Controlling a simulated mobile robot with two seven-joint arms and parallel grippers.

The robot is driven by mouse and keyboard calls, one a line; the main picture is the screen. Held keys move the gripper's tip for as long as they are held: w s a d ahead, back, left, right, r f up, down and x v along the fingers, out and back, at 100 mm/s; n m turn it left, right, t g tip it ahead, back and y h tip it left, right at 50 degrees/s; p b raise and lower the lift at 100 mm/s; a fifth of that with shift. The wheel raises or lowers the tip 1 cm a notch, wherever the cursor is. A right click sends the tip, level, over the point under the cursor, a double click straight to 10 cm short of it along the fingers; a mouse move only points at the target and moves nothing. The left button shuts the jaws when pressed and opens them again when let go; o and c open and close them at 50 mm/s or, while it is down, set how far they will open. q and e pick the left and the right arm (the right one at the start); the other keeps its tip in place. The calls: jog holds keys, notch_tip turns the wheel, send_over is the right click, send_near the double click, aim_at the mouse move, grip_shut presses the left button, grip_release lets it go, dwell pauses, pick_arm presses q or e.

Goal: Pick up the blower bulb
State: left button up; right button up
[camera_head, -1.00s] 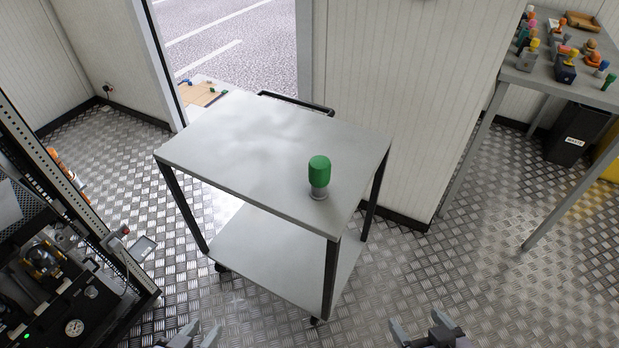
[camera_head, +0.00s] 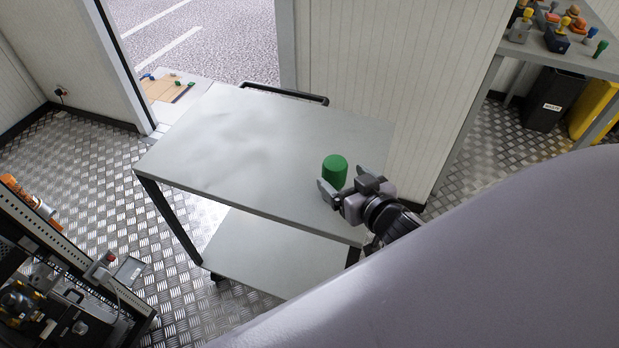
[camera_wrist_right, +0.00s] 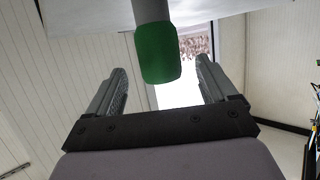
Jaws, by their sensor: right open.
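The blower bulb (camera_head: 335,168) is a green rounded cylinder on the grey trolley top (camera_head: 230,150), near its right end. Its grey lower part is hidden behind my gripper in the head view. My right gripper (camera_head: 343,190) is open and empty at the near side of the bulb. In the right wrist view the green bulb (camera_wrist_right: 158,54) and its grey base (camera_wrist_right: 150,10) lie just beyond and between the two open fingers (camera_wrist_right: 160,85), with room on both sides. My left gripper is not in view.
The trolley top is otherwise clear. A black handle (camera_head: 285,94) runs along its far edge. A bench with several coloured items (camera_head: 558,38) stands at the upper right, with a black bin (camera_head: 552,100) below. Equipment (camera_head: 60,290) stands at the lower left.

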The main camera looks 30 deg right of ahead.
jog(key=shift+x, duration=3.45)
jog(key=c, duration=0.7)
